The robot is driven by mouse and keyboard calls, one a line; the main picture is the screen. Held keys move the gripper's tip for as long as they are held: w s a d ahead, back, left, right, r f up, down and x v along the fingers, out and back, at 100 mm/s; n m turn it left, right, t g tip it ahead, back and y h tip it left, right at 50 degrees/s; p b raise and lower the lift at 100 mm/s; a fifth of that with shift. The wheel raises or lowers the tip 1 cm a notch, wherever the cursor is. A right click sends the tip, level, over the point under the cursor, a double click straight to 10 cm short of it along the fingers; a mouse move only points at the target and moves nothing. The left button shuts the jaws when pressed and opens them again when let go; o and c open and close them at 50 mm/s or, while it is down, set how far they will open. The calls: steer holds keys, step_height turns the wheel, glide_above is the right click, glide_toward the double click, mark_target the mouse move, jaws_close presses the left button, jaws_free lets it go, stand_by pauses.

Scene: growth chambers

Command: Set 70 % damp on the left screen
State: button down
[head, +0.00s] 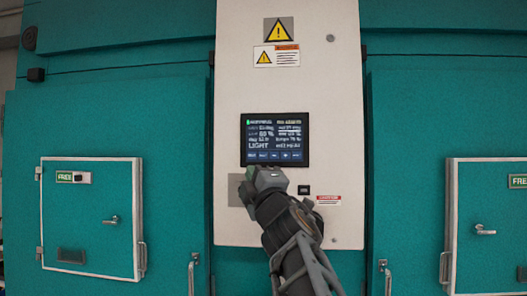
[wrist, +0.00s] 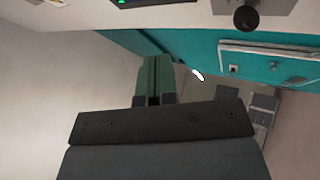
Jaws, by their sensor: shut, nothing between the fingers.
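A dark touch screen (head: 275,139) is set in the white panel between two teal chambers. It is the only screen in the head view. It shows rows of small text, the large word LIGHT at lower left, and a row of small buttons along the bottom; the values are too blurred to read surely. My gripper (head: 262,172) is just below the screen's bottom edge, left of its middle; I cannot tell whether it touches the panel. In the wrist view the greenish fingers (wrist: 153,80) are together and empty. A dark strip with a green light (wrist: 122,2) shows at the top edge.
The white panel (head: 288,75) carries warning labels above the screen and a red-headed label (head: 328,200) below right. Chamber doors (head: 92,225) with handles flank it; the right door (head: 490,255) is partly cut off. A round black knob (wrist: 246,17) shows in the wrist view.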

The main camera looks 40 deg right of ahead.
mark_target(260, 158)
steer(key=shift+s+a+r+n+t+y, duration=0.1)
steer(key=shift+s+r+n+t+y, duration=0.25)
steer(key=shift+r+n, duration=0.3)
steer(key=shift+s+a+r+n+t+y, duration=0.1)
steer(key=shift+a+r+n+y, duration=0.05)
steer(key=shift+r+n+y, duration=0.4)
steer(key=shift+s+a+r+n+t+y, duration=0.1)
steer(key=shift+s+r+n+t+y, duration=0.15)
steer(key=shift+r+n, duration=0.45)
steer(key=shift+w, duration=0.1)
steer(key=shift+w+d+p, duration=1.1)
steer(key=shift+w+d, duration=1.95)
steer(key=shift+w, duration=0.1)
steer(key=shift+w+d+f, duration=0.1)
steer(key=shift+w+d, duration=0.05)
steer(key=shift+w+d, duration=0.15)
steer(key=shift+w+d, duration=0.2)
steer(key=shift+s+a+b, duration=0.4)
steer(key=shift+s+a, duration=0.1)
